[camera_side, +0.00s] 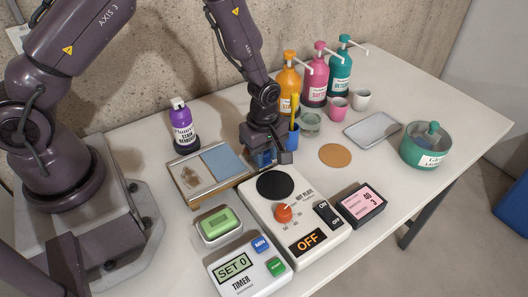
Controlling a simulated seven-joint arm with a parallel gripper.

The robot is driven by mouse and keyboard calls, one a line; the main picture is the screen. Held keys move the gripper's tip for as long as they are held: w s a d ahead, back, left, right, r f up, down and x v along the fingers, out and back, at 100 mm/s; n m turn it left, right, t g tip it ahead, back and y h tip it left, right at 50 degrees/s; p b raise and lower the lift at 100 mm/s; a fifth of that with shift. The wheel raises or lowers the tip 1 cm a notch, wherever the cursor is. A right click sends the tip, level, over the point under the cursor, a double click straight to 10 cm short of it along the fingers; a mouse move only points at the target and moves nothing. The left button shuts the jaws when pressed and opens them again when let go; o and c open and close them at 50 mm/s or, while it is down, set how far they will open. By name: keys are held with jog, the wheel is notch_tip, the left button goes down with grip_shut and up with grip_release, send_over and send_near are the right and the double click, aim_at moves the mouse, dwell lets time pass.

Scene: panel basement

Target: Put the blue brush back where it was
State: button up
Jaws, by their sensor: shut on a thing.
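My gripper (266,154) is low over the table, just right of the tray and behind the hot plate. It is shut on a small blue thing (262,159), which I take to be the blue brush. The fingers hide most of it, and I cannot tell whether it touches the table. A blue cup (292,140) with a yellow stick-like thing (294,108) in it stands close behind and right of my gripper.
A wooden-edged tray (222,183) with a blue-grey panel lies left; the hot plate (308,241), reading OFF, is in front. Pump bottles (315,80) stand behind, with cups and a glass near. A cork disc (336,155) and grey tray (372,130) lie right.

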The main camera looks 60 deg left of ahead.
jog(key=shift+f, duration=0.1)
jog(key=o, duration=0.9)
jog(key=s+r+m+t, duration=0.25)
jog(key=r+m, duration=0.25)
jog(key=r, duration=1.7)
jog(key=s+a+r+m+t, duration=0.2)
jog(key=s+r+m+t, duration=0.1)
jog(key=s+r+m, duration=0.7)
jog(key=s+m, duration=0.3)
jog(key=s, duration=0.2)
jog(key=shift+a+r, duration=0.15)
jog(key=shift+a, duration=0.1)
